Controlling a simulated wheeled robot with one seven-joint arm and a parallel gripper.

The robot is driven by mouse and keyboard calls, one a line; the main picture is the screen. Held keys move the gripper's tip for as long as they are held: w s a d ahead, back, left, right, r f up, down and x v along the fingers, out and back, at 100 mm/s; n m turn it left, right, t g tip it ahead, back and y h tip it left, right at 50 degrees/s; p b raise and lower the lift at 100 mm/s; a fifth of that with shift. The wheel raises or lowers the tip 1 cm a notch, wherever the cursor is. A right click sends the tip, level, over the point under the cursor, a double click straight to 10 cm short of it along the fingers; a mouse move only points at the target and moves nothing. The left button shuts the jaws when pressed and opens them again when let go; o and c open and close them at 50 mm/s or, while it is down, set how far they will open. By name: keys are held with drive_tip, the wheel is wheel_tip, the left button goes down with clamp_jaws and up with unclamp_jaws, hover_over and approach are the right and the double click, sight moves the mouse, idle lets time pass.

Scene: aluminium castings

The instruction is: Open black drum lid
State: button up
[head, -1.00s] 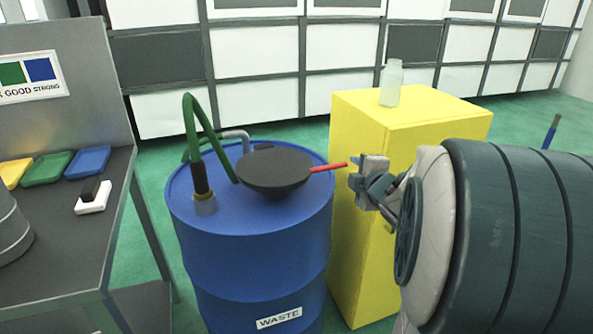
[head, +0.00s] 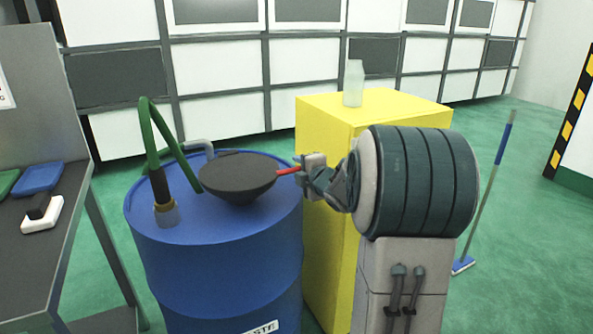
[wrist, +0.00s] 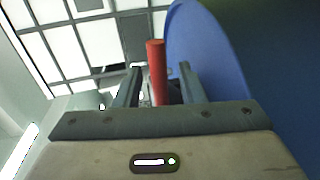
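The black lid (head: 240,174) lies flat over a dark bowl-shaped funnel on top of the blue waste drum (head: 210,270). It looks shut, with a thin red handle (head: 287,171) sticking out to the right. My gripper (head: 300,167) is at the outer end of this handle, coming from the right. In the wrist view the red handle (wrist: 157,72) stands between the two fingers of my gripper (wrist: 157,85), with a gap on each side. The fingers are open and not closed on it. The handle's lower end is hidden behind the gripper body.
A green hose (head: 150,140) with a brass fitting rises from the drum's left side. A yellow cabinet (head: 330,220) with a glass jar (head: 353,85) on it stands close behind my arm. A grey workbench (head: 40,270) is at the left. A mop (head: 490,190) leans at the right.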

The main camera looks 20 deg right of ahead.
drive_tip(key=shift+w+f, duration=0.2)
drive_tip(key=shift+w, duration=0.75)
clamp_jaws()
drive_tip(key=shift+r, duration=0.1)
